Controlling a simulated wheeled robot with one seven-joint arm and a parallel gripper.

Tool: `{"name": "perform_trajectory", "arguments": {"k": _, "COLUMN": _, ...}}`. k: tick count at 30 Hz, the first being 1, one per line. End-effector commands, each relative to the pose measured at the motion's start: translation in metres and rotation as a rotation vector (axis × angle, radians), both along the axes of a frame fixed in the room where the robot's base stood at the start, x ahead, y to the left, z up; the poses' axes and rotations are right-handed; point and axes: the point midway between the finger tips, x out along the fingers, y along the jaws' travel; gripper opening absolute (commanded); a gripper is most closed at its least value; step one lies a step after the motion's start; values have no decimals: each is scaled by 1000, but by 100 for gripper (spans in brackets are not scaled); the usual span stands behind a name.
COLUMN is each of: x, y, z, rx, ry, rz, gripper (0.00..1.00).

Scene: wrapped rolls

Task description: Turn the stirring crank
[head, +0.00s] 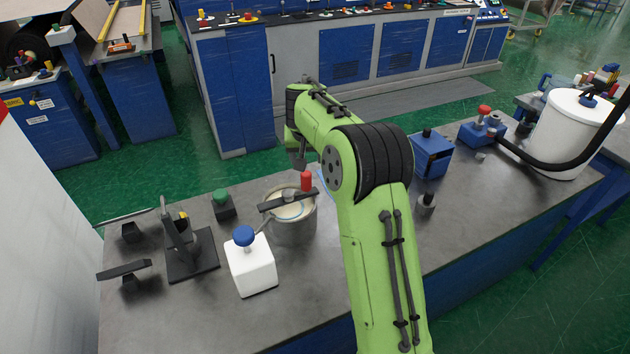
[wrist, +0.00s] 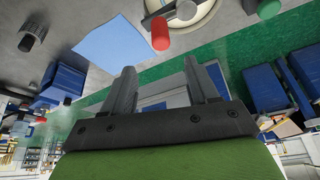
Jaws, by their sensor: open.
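The stirring crank is a dark flat bar (head: 285,202) across the top of a grey pot (head: 294,226) on the bench, with an upright red handle (head: 306,181) at its right end. In the wrist view the red handle (wrist: 160,34) is at the top, beside the cream-coloured inside of the pot (wrist: 200,14). My gripper (wrist: 160,80) is open, with nothing between its two grey fingers. It is apart from the red handle. In the head view my green arm hides most of the gripper.
A blue box (head: 432,157) and a white drum (head: 565,140) are to the right.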

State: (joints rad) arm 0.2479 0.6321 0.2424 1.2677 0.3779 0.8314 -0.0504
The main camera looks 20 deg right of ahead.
Motion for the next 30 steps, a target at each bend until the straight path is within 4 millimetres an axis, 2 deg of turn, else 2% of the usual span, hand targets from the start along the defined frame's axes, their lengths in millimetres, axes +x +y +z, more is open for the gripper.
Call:
{"name": "perform_trajectory", "arguments": {"k": 1, "x": 4, "y": -2, "z": -13, "rx": 2, "ry": 6, "rz": 0, "gripper": 59}}
{"name": "perform_trajectory", "arguments": {"k": 9, "x": 29, "y": -11, "z": -76, "rx": 3, "ry": 6, "rz": 3, "gripper": 59}}
{"name": "perform_trajectory", "arguments": {"k": 15, "x": 44, "y": -17, "z": -114, "rx": 3, "ry": 4, "rz": 3, "gripper": 59}}
{"name": "perform_trajectory", "arguments": {"k": 20, "x": 49, "y": -19, "z": -126, "rx": 2, "ry": 2, "rz": 3, "gripper": 59}}
{"name": "perform_trajectory", "arguments": {"k": 27, "x": 50, "y": -19, "z": -127, "rx": 2, "ry": 3, "rz": 4, "gripper": 59}}
{"name": "perform_trajectory", "arguments": {"k": 30, "x": 49, "y": -19, "z": -127, "rx": 2, "ry": 3, "rz": 4, "gripper": 44}}
